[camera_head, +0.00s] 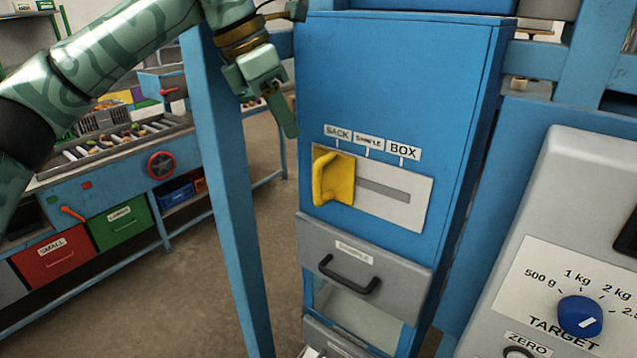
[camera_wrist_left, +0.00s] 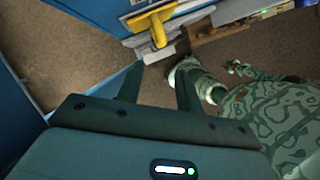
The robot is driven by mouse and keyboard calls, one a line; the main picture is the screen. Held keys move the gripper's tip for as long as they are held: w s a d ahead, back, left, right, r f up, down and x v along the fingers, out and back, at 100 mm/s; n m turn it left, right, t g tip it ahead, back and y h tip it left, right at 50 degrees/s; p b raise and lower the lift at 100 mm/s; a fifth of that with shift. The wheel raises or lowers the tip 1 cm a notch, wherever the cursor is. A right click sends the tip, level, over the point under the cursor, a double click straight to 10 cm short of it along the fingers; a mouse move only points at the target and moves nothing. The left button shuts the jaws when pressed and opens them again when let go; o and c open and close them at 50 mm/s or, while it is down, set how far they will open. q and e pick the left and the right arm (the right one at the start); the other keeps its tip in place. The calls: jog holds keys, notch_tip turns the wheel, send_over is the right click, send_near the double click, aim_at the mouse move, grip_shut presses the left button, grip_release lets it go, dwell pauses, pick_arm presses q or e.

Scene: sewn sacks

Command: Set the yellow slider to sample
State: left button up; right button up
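The yellow slider (camera_head: 334,177) sits at the left end of its slot in a pale plate (camera_head: 407,208), below the SACK label (camera_head: 337,133). The SAMPLE label (camera_head: 368,141) is in the middle and the BOX label (camera_head: 402,150) at the right. The slider's handle sticks out from the blue cabinet (camera_head: 395,75). My left gripper (camera_head: 283,122) is above and left of the slider, apart from it. In the left wrist view, its two fingers stand apart with nothing between them, and the slider (camera_wrist_left: 155,24) shows beyond them. I see no right gripper that I can identify.
A blue post (camera_head: 228,190) stands left of the cabinet. A grey drawer with a black handle (camera_head: 349,275) is below the slider. A grey box with a blue TARGET knob (camera_head: 580,316) is at the right. A workbench with a red drawer (camera_head: 57,256) stands behind at the left.

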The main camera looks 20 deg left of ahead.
aim_at(318, 197)
pick_arm(q)
jog(key=p+x, duration=0.1)
jog(key=x, duration=1.3)
jog(key=shift+d, duration=0.15)
